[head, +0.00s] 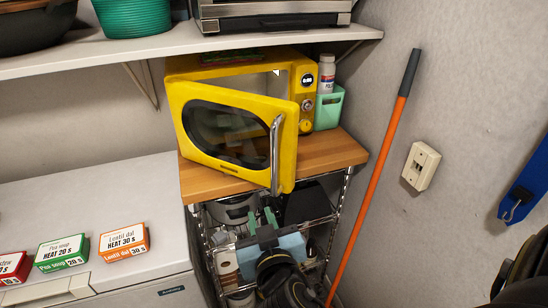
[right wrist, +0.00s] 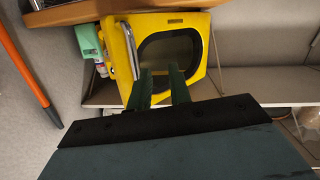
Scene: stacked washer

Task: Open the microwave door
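The yellow microwave (head: 300,75) stands on a wooden shelf top. Its door (head: 240,100) is partly open, swung out from the left side, with a gap showing between it and the control panel side. The chrome handle (head: 276,155) is on the door's free edge, at right. My right gripper (head: 261,219) is below the door and handle, apart from them, with its two fingers spread and nothing between them. In the right wrist view the fingers (right wrist: 161,70) show in front of the door's dark window (right wrist: 170,48), with the handle to their left. My left gripper is not in view.
A mint holder (head: 329,108) with a white bottle stands right of the microwave. A wire rack (head: 335,215) with pots is below the wooden top (head: 330,153). An orange pole (head: 372,190) leans at right. Food boxes (head: 124,243) lie on the white appliance at left.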

